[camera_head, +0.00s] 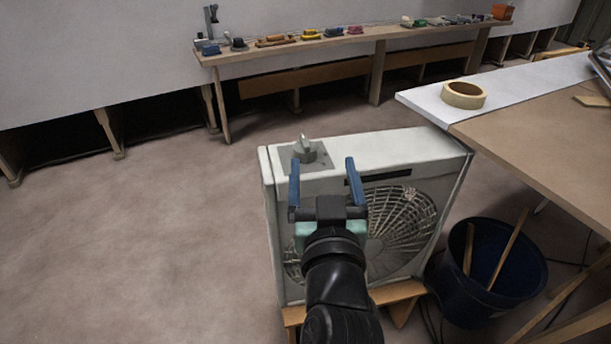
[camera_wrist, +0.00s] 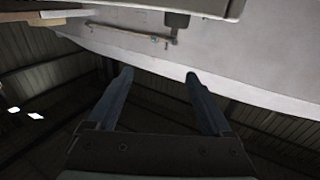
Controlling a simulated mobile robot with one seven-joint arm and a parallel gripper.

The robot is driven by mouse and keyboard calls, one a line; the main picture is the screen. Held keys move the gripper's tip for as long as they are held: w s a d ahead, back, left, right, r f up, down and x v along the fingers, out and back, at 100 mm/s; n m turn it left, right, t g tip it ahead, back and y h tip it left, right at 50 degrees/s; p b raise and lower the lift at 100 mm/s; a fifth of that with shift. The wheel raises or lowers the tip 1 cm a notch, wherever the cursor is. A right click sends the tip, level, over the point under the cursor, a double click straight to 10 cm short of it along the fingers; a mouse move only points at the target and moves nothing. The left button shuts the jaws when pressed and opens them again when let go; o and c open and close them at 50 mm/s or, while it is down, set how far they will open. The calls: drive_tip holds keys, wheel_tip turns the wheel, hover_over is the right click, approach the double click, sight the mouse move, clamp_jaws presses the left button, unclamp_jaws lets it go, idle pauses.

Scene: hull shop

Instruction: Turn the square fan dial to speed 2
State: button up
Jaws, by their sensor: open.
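The square box fan (camera_head: 410,150) stands on a low wooden stool, its round grille (camera_head: 405,225) facing me. The grey fan dial (camera_head: 305,150) sits on a square plate (camera_head: 318,165) at the left end of the fan's top. Speed marks on the plate are too small to read. My gripper (camera_head: 322,168) is open and empty, its two blue fingers spread in front of the fan's upper left part. The dial appears just beyond the left fingertip, and I see no contact. The wrist view shows the open fingers (camera_wrist: 158,78) with nothing between them; the dial cannot be made out there.
A dark blue bucket (camera_head: 490,275) holding wooden sticks stands right of the fan. A worktable (camera_head: 545,135) with a tape roll (camera_head: 463,95) is at the right. A long bench (camera_head: 360,45) with small items runs along the back wall. The floor at left is clear.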

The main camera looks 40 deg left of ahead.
drive_tip(key=b, duration=0.1)
approach(305, 153)
drive_tip(key=d, duration=0.1)
drive_tip(key=shift+g, duration=0.4)
drive_tip(key=b+x, duration=0.3)
drive_tip(key=x, duration=1)
drive_tip(key=shift+s+a+r+b, duration=0.15)
drive_tip(key=shift+r+b, duration=0.05)
drive_tip(key=shift+b, duration=0.1)
drive_tip(key=shift+c, duration=0.2)
clamp_jaws()
